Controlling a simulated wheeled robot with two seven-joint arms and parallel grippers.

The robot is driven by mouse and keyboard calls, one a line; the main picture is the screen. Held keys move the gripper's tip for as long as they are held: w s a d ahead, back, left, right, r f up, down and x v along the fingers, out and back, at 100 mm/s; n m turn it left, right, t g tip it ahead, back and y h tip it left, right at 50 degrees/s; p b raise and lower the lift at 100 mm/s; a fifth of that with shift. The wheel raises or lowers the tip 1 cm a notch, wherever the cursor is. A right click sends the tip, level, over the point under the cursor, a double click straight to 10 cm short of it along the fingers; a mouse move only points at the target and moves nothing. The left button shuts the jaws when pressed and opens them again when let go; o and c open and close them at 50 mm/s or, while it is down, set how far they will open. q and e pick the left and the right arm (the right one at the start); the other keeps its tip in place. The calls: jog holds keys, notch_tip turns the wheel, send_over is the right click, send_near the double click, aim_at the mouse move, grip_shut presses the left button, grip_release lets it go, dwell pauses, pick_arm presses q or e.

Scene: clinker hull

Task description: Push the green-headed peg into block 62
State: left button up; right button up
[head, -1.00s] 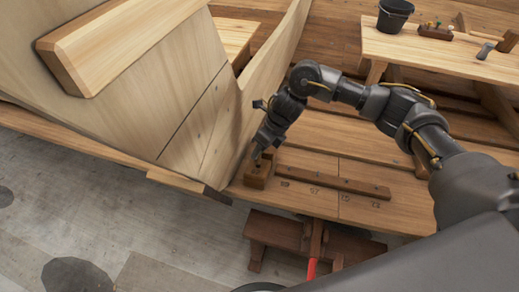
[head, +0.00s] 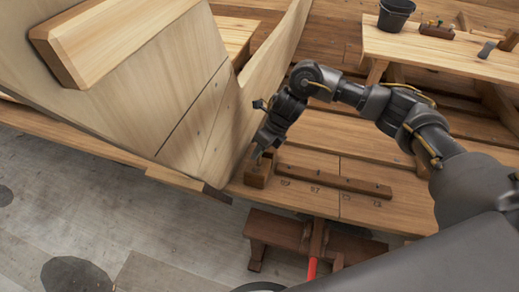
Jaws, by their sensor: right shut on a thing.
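My right gripper (head: 262,155) points down at the top of a small brown wooden block (head: 257,180) at the foot of the pale hull planking. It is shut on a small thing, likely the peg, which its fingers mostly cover. I cannot make out a green head, or how deep the peg sits in the block. The block stands at the left end of a dark rail (head: 335,182) on a plank. Number marks on the plank in front of the rail are too small to read surely. My left gripper is out of view.
The hull side (head: 190,110) rises close to the left of my gripper. A bench (head: 440,55) at the upper right holds a black bucket (head: 396,14), a small peg rack (head: 436,32) and a hammer-like tool (head: 487,49). A low stool (head: 275,228) stands below the plank.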

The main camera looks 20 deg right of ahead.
jog(key=shift+s+a+f+b, duration=0.1)
jog(key=shift+s+f+b, duration=0.15)
jog(key=shift+f+b, duration=0.55)
jog(key=o, duration=1)
jog(key=shift+f, duration=0.1)
jog(key=shift+w+d+r+p, duration=0.2)
jog(key=shift+w+r+p, duration=0.3)
jog(key=shift+r, duration=0.8)
jog(key=shift+w+d+r+p, duration=0.2)
jog(key=shift+r+p, duration=0.55)
jog(key=shift+r, duration=0.5)
jog(key=shift+w+d+r+p, duration=0.2)
jog(key=shift+w+r+p, duration=0.3)
jog(key=shift+r, duration=0.8)
jog(key=shift+s, duration=0.15)
